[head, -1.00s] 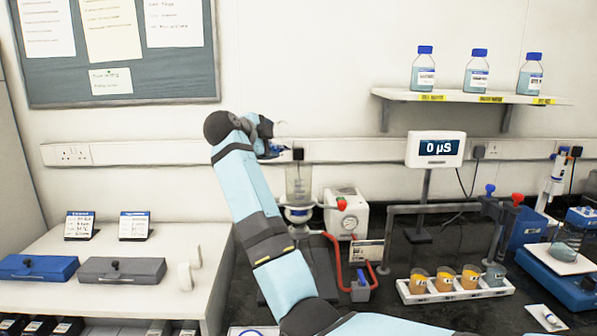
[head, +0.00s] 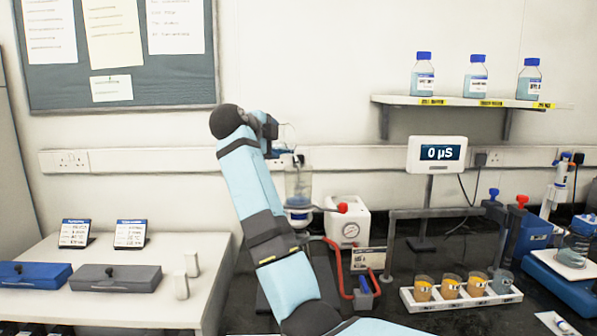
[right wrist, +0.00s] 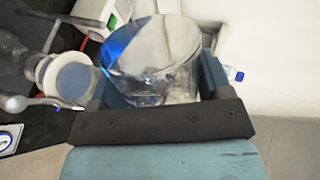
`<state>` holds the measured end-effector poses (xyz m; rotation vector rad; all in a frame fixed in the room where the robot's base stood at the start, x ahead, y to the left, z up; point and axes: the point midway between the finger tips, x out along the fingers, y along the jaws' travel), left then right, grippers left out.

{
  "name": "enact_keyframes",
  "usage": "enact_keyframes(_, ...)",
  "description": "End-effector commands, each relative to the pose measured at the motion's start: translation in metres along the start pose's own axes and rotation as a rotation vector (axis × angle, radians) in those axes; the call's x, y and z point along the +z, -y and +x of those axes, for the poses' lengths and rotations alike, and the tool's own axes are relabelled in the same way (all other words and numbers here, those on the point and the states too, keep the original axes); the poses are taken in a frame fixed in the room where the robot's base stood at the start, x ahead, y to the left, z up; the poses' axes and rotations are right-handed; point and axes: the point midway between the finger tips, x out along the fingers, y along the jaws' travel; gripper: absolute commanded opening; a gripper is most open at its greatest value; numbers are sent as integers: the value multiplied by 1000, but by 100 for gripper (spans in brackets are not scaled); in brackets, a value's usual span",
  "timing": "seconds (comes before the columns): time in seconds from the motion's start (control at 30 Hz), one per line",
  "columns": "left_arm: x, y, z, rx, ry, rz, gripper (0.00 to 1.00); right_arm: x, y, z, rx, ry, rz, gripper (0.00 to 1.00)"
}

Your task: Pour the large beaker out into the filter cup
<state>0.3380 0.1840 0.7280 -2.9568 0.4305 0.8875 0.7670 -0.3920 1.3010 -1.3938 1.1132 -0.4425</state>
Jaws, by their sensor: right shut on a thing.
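My right gripper (head: 275,150) is above the black bench, shut on the large beaker. The clear beaker (right wrist: 150,62) fills the middle of the right wrist view, between the jaws, with a blue patch on its left side. In the head view only a faint part of it shows beside the gripper, and it seems tilted. The filter cup (head: 298,184) is a clear cylinder just below and right of the gripper, with a bluish tint inside. How much liquid the beaker holds cannot be told. My left gripper is out of view.
A white pump with a gauge (head: 348,228) stands right of the cup, with red hose in front. A red-knobbed lever (head: 342,207) sticks out beside the cup. A white tray (head: 460,302) holds several small beakers. A meter (head: 436,154) reads 0 µS.

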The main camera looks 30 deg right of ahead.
Motion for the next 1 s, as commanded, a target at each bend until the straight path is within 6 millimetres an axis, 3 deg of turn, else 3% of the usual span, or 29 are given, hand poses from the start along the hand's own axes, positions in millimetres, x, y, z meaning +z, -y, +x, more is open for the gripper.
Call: enact_keyframes(1.0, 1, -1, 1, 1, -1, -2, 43, -3, 6, -2, -3, 40, 102, 44)
